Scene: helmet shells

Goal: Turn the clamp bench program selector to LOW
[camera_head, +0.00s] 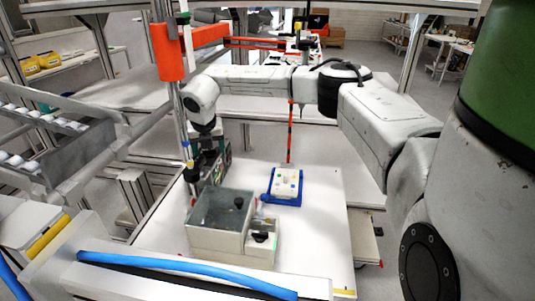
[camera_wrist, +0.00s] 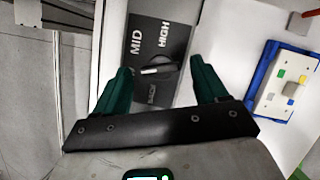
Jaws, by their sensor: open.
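In the wrist view the selector panel (camera_wrist: 176,40) is dark grey with white lettering; MID and HIGH are readable. Smaller print lower on it is too small to read, and I cannot make out LOW. The round black selector knob (camera_wrist: 157,80) has a white bar lying nearly crosswise in the picture. My gripper (camera_wrist: 160,64) is open, with one green finger on each side of the knob. I see gaps beside it, but cannot tell whether either finger touches it. In the head view my arm's end hangs over the left of the bench, and the knob cannot be made out.
A grey box with a clear lid (camera_head: 222,210) and a small unit with a black knob (camera_head: 262,243) stand at the front of the white table (camera_head: 323,235). A blue tray (camera_head: 270,199) with a white board lies to the right. The table's right side is clear.

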